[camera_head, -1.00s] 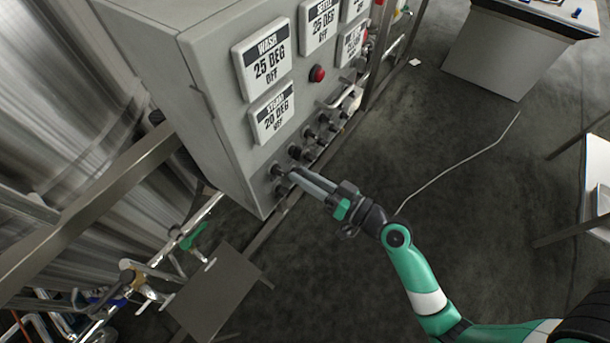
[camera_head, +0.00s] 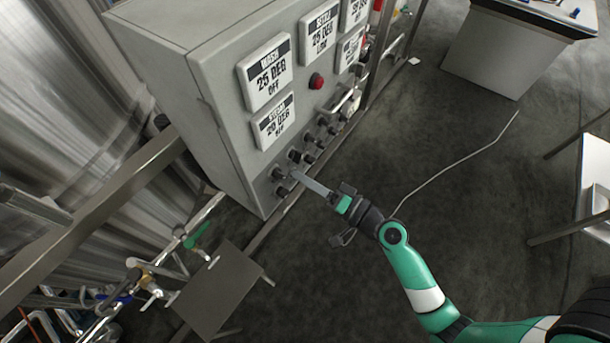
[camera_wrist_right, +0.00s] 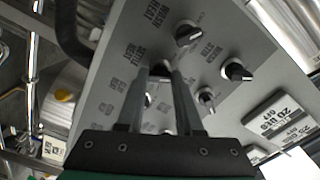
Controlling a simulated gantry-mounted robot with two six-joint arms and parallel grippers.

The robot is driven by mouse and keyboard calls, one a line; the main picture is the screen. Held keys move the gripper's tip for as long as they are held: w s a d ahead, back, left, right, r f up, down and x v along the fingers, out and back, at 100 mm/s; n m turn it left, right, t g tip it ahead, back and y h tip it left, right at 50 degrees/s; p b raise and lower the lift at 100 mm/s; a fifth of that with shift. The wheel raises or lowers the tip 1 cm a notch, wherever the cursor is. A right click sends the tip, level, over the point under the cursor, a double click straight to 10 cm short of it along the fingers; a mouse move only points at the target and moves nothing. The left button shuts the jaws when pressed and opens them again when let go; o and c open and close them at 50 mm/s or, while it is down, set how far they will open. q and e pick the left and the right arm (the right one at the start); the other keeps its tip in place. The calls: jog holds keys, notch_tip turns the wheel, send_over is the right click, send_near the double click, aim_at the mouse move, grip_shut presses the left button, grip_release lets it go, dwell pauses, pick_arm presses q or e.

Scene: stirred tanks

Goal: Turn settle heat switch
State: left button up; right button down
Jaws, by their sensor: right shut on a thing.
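The settle heat switch (camera_wrist_right: 160,71) is a dark knob on the grey panel, beside its settle heat label (camera_wrist_right: 134,52) in the wrist view. My right gripper (camera_wrist_right: 160,76) is shut on it, its fingertips hiding much of the knob. In the head view my right gripper (camera_head: 294,177) reaches the lower panel from the right, its fingers seen nearly edge-on. The settle display (camera_head: 320,30) on the panel reads 25 DEG, with a small last line that looks like LOW. My left gripper is out of view.
Several black knobs crowd the panel, including the wash heat switch (camera_wrist_right: 187,34). A red button (camera_head: 316,81) and the wash display (camera_head: 266,73), reading 25 DEG OFF, are above. A metal handle (camera_head: 343,101) sticks out. Open floor (camera_head: 420,140) lies to the right.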

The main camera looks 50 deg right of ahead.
jog(key=shift+m, duration=0.5)
jog(key=c, duration=0.6)
grip_release()
jog(key=shift+o, duration=0.2)
jog(key=s+d, duration=0.1)
jog(key=s, duration=1)
jog(key=shift+s, duration=0.3)
